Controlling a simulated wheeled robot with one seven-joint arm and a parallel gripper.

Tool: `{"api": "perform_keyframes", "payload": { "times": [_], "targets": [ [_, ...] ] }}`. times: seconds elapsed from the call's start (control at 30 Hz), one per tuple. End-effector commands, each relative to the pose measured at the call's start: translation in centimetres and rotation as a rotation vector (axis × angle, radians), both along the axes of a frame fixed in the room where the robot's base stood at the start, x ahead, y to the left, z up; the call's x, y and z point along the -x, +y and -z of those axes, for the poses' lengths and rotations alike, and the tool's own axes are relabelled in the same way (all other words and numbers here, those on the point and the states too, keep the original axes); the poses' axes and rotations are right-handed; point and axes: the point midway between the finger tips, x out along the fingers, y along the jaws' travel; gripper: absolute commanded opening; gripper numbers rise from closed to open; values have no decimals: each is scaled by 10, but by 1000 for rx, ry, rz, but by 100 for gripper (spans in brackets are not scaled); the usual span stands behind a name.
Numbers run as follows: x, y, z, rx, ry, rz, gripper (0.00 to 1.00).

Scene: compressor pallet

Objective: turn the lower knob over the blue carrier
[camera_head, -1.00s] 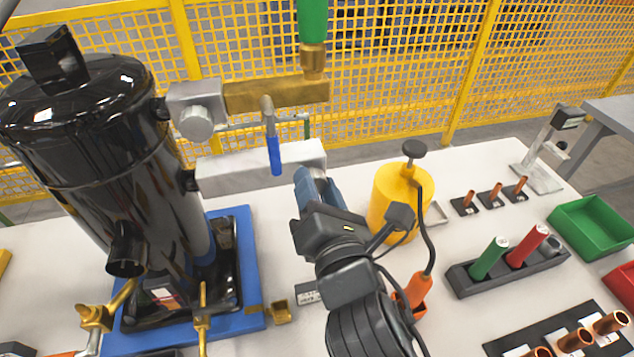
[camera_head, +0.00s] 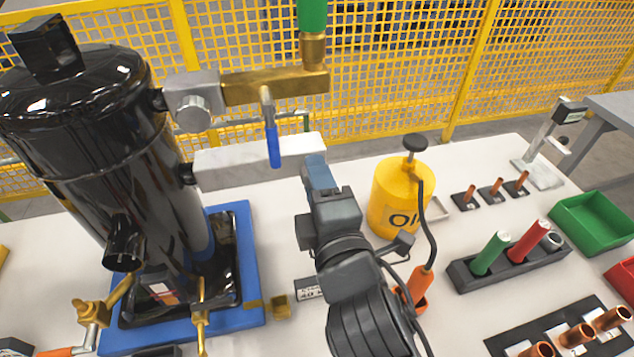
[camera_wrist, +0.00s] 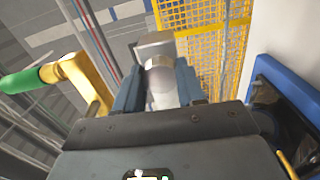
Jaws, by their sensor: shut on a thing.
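The black compressor (camera_head: 110,150) stands upright on the blue carrier (camera_head: 245,270), which also shows at the right of the wrist view (camera_wrist: 262,72). A pale grey lower bar (camera_head: 235,167) juts right from the compressor. My gripper (camera_head: 318,172) is at this bar's right end. In the wrist view my gripper (camera_wrist: 160,88) is shut on a pale round knob (camera_wrist: 162,80), one finger on each side. The head view hides this knob behind the fingers. The upper knob (camera_head: 193,113) is silver and sits on a grey block further up, clear of my gripper.
A blue-handled lever (camera_head: 272,145) hangs in front of the lower bar, close left of my fingers. Above is a brass pipe (camera_head: 275,87) with a green part (camera_head: 312,15). A yellow canister (camera_head: 395,200) stands close right of my arm. A yellow fence (camera_head: 400,75) runs behind.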

Motion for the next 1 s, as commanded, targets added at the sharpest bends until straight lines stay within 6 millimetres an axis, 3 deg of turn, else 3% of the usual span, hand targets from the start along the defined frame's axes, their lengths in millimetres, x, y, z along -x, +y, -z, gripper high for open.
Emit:
{"api": "perform_keyframes", "payload": {
  "times": [1.0],
  "targets": [
    [0, -1, 5, -925, 269, 4, 9]
  ]
}}
